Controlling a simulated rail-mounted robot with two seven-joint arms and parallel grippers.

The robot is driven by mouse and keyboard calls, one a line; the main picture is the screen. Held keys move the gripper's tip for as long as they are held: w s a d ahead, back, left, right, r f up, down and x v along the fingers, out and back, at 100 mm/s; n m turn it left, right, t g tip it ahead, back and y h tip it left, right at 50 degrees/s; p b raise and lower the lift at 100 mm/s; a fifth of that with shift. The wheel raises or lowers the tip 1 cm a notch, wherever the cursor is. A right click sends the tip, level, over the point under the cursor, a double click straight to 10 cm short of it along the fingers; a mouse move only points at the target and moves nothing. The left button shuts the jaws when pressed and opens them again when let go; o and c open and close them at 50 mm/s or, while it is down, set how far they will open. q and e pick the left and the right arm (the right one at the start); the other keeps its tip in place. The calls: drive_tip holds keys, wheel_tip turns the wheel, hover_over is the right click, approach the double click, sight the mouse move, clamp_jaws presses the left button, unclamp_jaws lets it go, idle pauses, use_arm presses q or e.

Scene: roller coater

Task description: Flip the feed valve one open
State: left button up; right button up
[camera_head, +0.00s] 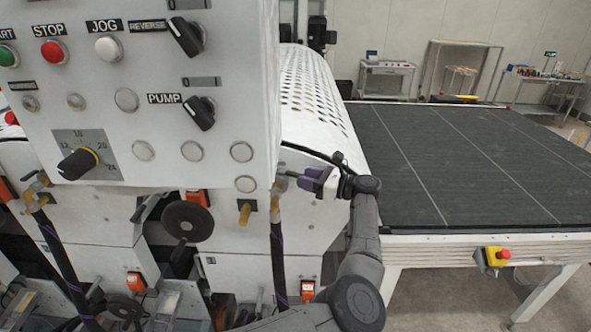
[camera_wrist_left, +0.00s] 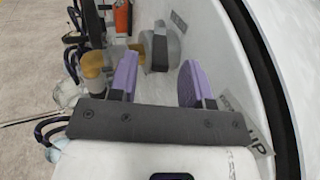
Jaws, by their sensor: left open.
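A brass valve with a black hose (camera_head: 278,188) is on the white machine front, below the right edge of the control panel. A similar brass valve (camera_head: 36,188) with a hose is at the far left. I cannot tell by label which is feed valve one. My left gripper (camera_head: 312,181), with purple fingers, is just right of the nearer valve. In the left wrist view, its fingers (camera_wrist_left: 158,82) are open with a gap between them. A grey handle-like part (camera_wrist_left: 160,48) and brass-coloured fittings (camera_wrist_left: 92,68) lie beyond and beside the fingers. Contact is not clear.
The control panel (camera_head: 215,72) with buttons and knobs overhangs the valves. A black handwheel (camera_head: 188,221) and a short yellow-brass fitting (camera_head: 244,213) are left of the nearer valve. The dark conveyor bed (camera_head: 470,170) with a red emergency button (camera_head: 503,254) is at the right.

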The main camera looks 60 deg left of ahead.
sight(296, 174)
use_arm(q)
drive_tip(key=shift+p+x, duration=0.55)
drive_tip(key=shift+x, duration=1.45)
clamp_jaws()
